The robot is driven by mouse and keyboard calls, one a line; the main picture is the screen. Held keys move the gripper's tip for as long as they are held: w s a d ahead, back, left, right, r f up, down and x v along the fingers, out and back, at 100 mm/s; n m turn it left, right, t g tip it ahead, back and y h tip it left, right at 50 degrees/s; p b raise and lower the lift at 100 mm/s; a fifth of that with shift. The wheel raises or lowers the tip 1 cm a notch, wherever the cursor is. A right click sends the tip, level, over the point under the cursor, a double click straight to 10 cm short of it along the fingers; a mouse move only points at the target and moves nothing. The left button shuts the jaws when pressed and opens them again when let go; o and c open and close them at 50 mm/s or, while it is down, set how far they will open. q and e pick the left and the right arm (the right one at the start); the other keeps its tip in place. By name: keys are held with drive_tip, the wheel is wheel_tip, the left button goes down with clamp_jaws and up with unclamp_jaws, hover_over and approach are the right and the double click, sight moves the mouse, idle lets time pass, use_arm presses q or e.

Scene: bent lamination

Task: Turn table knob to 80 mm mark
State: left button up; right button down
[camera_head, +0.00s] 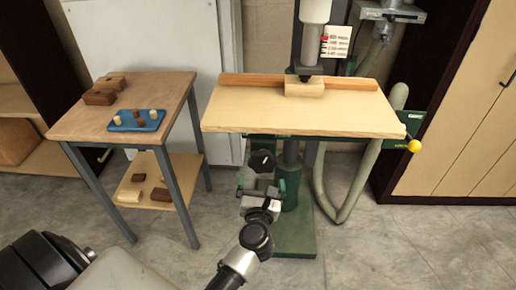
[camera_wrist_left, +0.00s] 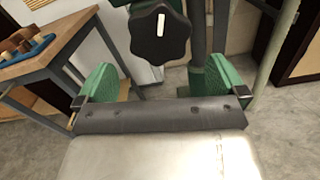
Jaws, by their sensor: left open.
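The black lobed table knob (camera_head: 262,161) with a white pointer line sits under the front of the drill press's wooden table (camera_head: 240,115). In the left wrist view the knob (camera_wrist_left: 146,45) is large at the top, its white line about upright. My left gripper (camera_head: 261,187) is open and empty, just below and in front of the knob in the head view. In the left wrist view its two green-padded fingers (camera_wrist_left: 163,78) stand wide apart, with the knob beyond and above them, apart from both. I cannot make out any 80 mm mark. My right gripper is not in view.
A side table (camera_head: 175,92) at the left holds a blue tray (camera_head: 120,126) and brown blocks (camera_head: 98,98). A wood block (camera_head: 304,88) sits under the drill. A yellow ball handle (camera_head: 414,146) sticks out right. A hose (camera_head: 337,212) hangs beside the green base. The floor in front is clear.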

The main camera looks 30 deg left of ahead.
sight(263, 166)
use_arm(q)
drive_tip(key=x, duration=0.5)
drive_tip(key=shift+r, duration=0.1)
drive_tip(key=x, duration=0.3)
drive_tip(key=shift+w+a+p, duration=0.15)
drive_tip(key=shift+w+p, duration=0.15)
drive_tip(key=shift+w, duration=0.05)
drive_tip(key=shift+w+a, duration=0.25)
drive_tip(key=shift+w, duration=0.2)
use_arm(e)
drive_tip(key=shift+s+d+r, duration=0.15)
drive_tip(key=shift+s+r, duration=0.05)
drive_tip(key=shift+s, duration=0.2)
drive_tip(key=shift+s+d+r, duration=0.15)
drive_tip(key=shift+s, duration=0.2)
use_arm(q)
drive_tip(key=c, duration=0.6)
drive_tip(key=shift+d+f+n+b, duration=0.1)
drive_tip(key=shift+f+n+b, duration=0.2)
drive_tip(key=shift+n+b, duration=0.6)
drive_tip(key=shift+c, duration=0.2)
drive_tip(key=shift+n, duration=0.6)
drive_tip(key=shift+r+n, duration=0.15)
drive_tip(key=shift+n, duration=0.35)
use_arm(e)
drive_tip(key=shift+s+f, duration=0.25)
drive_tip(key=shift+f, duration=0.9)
